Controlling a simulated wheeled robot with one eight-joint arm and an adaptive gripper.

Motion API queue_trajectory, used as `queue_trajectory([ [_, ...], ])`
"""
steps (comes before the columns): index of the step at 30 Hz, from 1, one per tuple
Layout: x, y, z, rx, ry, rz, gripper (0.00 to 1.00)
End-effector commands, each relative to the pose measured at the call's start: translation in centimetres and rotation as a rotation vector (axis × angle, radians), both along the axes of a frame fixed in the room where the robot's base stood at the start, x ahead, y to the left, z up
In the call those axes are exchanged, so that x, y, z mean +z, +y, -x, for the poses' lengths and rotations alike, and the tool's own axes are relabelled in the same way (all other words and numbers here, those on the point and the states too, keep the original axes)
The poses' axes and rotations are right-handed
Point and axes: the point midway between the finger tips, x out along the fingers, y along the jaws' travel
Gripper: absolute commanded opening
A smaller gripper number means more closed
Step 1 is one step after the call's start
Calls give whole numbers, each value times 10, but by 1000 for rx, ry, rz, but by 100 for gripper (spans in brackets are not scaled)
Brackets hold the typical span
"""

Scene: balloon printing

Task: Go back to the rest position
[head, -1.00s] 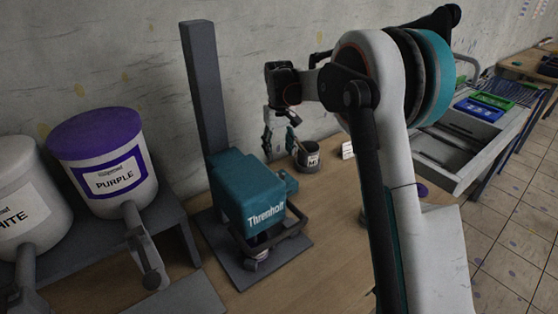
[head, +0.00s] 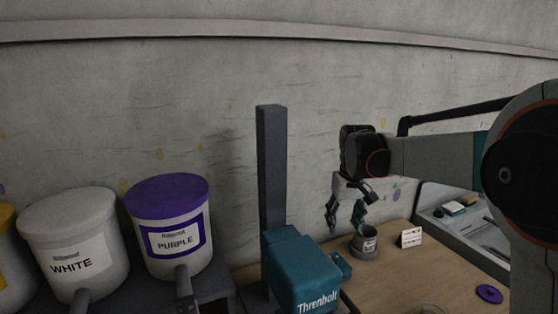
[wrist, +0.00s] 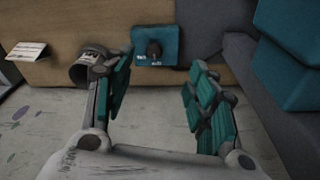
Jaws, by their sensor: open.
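My gripper (head: 345,218) hangs in the air above the wooden table, to the right of the grey post and just above the teal Threnholt machine (head: 300,278). Its two teal fingers are apart with nothing between them. In the wrist view the open fingers of my gripper (wrist: 160,105) show the same empty gap, with part of the teal machine (wrist: 290,55) at the right.
A grey cup (head: 365,246) and a small white card (head: 411,237) stand on the table (head: 400,275). A purple disc (head: 489,293) lies at the right. Purple (head: 168,228) and white (head: 72,245) paint buckets stand at the left. A wall rises behind.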

Motion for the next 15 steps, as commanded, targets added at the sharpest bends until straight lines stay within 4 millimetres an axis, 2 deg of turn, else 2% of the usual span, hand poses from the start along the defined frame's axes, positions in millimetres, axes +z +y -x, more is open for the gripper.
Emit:
queue_trajectory([
  [1,9,0,15,-4,-18,-1,52],
  [6,31,-1,59,-21,-85,-4,52],
  [15,50,-3,141,-47,-204,-12,52],
])
